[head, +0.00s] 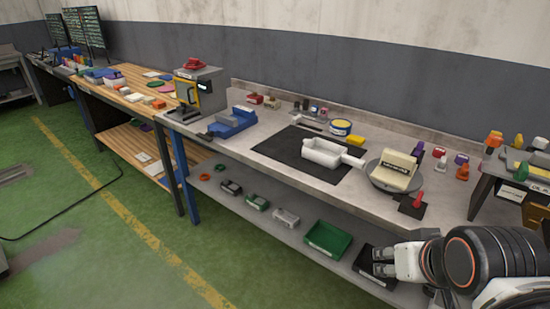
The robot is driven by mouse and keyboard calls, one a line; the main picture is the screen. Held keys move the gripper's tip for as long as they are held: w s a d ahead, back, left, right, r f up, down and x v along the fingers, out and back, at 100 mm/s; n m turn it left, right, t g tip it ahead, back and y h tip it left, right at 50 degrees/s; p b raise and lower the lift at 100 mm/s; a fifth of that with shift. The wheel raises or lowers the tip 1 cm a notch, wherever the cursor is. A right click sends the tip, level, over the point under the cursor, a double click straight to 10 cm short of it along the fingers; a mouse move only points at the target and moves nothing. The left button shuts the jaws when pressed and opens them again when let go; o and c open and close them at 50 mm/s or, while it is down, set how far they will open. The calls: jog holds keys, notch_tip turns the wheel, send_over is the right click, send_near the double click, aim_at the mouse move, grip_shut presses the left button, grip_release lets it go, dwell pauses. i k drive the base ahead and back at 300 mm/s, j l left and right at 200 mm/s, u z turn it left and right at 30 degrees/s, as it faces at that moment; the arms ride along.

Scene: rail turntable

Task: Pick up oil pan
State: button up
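My gripper (380,262) is at the lower right, in front of the bench and well apart from the white pan. A dark tray on the lower shelf is partly hidden behind my gripper.
Right of the pan, a cream block sits on a round grey turntable (372,178). The lower shelf holds a green bin (328,240).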

aim_at(331, 156)
jog(key=u, duration=0.1)
jog(key=k+l+z, duration=0.2)
jog(key=z, duration=1.05)
jog(key=u, duration=1.35)
jog(key=i+l+u, duration=0.15)
jog(key=i, duration=0.35)
jog(key=i+l+u, duration=0.1)
jog(key=i, duration=0.35)
jog(key=i+l+u, duration=0.15)
jog(key=i, duration=0.3)
jog(key=l, duration=0.1)
